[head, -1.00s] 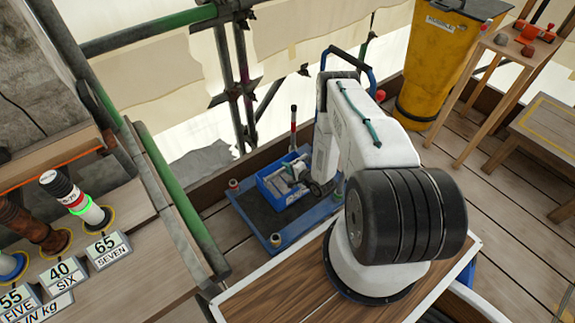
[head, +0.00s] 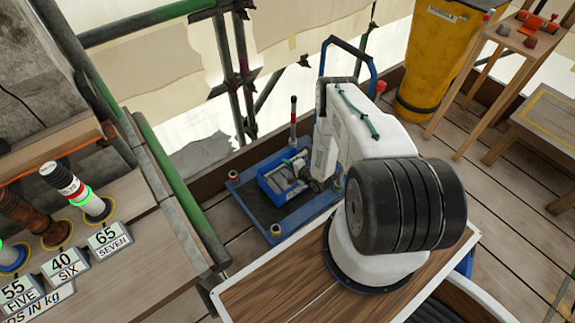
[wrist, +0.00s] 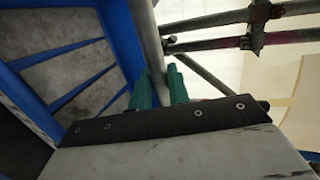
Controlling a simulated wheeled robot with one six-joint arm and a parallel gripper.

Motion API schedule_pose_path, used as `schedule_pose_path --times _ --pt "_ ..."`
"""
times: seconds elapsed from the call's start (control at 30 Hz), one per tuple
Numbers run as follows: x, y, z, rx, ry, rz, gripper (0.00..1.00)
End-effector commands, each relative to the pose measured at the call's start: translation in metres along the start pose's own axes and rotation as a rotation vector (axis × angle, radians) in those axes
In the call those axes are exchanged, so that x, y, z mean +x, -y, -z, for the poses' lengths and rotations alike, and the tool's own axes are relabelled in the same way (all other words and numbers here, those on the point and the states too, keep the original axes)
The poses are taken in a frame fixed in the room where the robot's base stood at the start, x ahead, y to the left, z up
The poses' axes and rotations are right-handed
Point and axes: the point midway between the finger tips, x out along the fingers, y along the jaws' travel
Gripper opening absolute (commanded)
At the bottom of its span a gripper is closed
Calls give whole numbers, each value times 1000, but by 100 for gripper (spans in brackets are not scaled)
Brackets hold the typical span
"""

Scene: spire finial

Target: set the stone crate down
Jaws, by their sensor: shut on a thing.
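The stone crate (head: 269,187) is a blue tray with grey slabs in slots. In the head view it is over the blue platform trolley (head: 247,207); I cannot tell whether its underside touches the deck. An upright post (head: 293,125) with a dark top and red band rises at the crate. In the wrist view the crate's blue wall (wrist: 121,35) and slabs fill the left side. My gripper's teal fingers (wrist: 168,86) are shut at the grey post beside the crate's edge. In the head view my gripper (head: 298,163) is small and partly hidden by the arm.
The trolley has short corner posts and a blue push handle (head: 350,52). A green-and-grey scaffold rail (head: 180,190) and a bench with labelled weights (head: 75,190) stand to the left. A yellow bin (head: 432,65) and wooden tables are to the right. Bare planks lie between.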

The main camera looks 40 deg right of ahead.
Motion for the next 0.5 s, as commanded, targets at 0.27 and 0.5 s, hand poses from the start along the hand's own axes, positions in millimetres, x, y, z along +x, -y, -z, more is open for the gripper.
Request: schedule_pose_path --times 0.27,0.5 --pt "1 -2 1 -1 0 2 0" --pt "3 -5 1 -1 0 2 0"
